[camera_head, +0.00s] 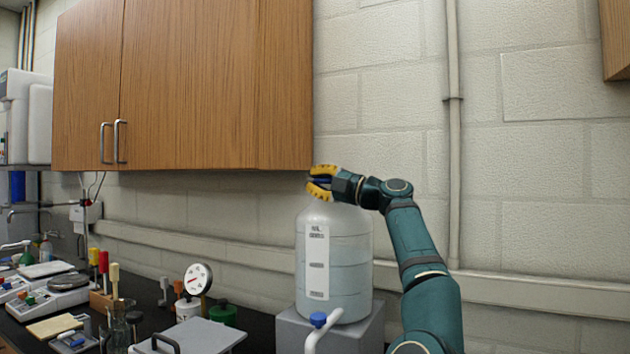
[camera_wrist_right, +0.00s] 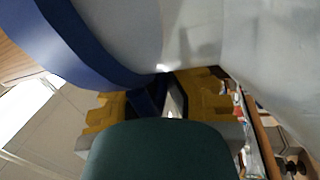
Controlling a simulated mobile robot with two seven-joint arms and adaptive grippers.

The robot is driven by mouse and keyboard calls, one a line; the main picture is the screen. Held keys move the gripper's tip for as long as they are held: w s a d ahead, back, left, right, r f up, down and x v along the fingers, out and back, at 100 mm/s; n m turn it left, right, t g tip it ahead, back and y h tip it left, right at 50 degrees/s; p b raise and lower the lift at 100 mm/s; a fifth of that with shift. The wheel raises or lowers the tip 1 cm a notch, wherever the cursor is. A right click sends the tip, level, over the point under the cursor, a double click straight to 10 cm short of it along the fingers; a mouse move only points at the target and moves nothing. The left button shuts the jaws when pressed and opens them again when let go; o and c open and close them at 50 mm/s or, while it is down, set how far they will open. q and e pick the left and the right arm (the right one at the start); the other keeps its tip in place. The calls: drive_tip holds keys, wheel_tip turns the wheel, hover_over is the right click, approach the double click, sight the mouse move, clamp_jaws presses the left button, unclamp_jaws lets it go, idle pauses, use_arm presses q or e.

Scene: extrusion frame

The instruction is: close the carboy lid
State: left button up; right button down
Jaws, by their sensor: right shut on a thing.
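The translucent white carboy (camera_head: 340,262) stands upright on a grey block, with a white label strip down its front. My right gripper (camera_head: 313,181) is at its top, reaching in from the right, with its yellow fingers one above the other. It is shut on the blue lid, of which a dark blue bit shows between the fingers. In the right wrist view the lid (camera_wrist_right: 85,45) is a broad blue curved band beside the pale carboy (camera_wrist_right: 270,60), and a blue part sits between the yellow fingers (camera_wrist_right: 150,98). The gripper hides the carboy's mouth, so I cannot tell how the lid sits. My left gripper is not in view.
The grey block (camera_head: 290,332) bears the carboy, with a blue-capped white spout (camera_head: 320,330) in front. A wooden wall cabinet (camera_head: 190,85) hangs just above and left of the gripper. Scales, a dial gauge (camera_head: 198,279) and bottles crowd the bench at left. A wall pipe (camera_head: 453,150) runs behind my arm.

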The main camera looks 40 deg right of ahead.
drive_tip(key=shift+f, duration=0.25)
idle(0.6)
drive_tip(key=c, duration=1)
unclamp_jaws()
drive_tip(key=shift+s, duration=0.1)
drive_tip(key=shift+r, duration=0.15)
